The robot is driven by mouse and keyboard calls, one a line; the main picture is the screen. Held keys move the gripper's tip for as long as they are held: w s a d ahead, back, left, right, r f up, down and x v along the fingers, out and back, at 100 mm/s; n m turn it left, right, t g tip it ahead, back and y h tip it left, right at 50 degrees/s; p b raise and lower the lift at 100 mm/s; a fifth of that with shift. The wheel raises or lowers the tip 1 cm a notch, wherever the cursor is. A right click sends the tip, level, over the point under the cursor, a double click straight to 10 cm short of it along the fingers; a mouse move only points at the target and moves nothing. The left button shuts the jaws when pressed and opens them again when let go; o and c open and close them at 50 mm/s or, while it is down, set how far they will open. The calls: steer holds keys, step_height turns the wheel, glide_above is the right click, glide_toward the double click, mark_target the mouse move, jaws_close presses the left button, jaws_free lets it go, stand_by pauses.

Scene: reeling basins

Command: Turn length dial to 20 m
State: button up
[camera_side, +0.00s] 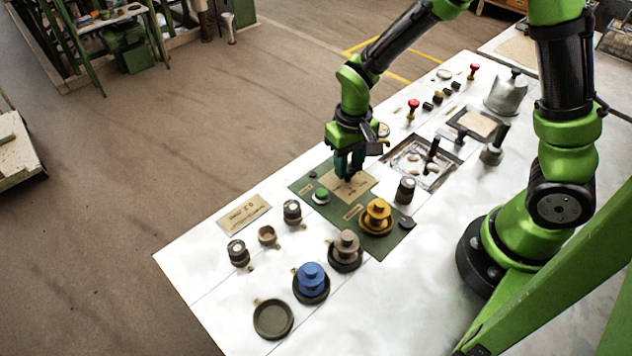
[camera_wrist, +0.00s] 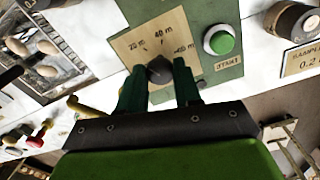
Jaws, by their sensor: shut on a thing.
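The length dial (camera_wrist: 159,72) is a small dark knob on a tan plate (camera_wrist: 122,45) in the wrist view. Its marks include 20 m at left, 40 m at the top and another mark at right that is hard to read. My gripper (camera_wrist: 158,68) has its two green fingers on either side of the knob, shut on it. Which mark the knob points at is not clear. In the side view my gripper (camera_side: 350,172) reaches down to the tan plate (camera_side: 365,185) on the green panel, and its fingers mostly hide the knob.
A green START button (camera_wrist: 221,41) sits close beside the dial plate. Yellow (camera_side: 376,215), grey (camera_side: 346,247) and blue (camera_side: 311,279) reels stand towards the front.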

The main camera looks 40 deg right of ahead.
mark_target(349, 168)
steer(key=shift+r, duration=0.1)
stand_by(0.3)
steer(key=o, duration=1)
steer(key=shift+o, duration=0.2)
step_height(349, 168, up, 17)
steer(key=s+d+r+t+y, duration=0.1)
steer(key=s+r+t, duration=0.1)
steer(key=s, duration=0.3)
steer(key=s+r+m+t+y, duration=0.1)
steer(key=s+r+t, duration=0.1)
steer(key=s+t, duration=0.3)
steer(key=shift+s+d+r, duration=0.2)
steer(key=shift+d+r, duration=0.1)
steer(key=shift+d, duration=0.05)
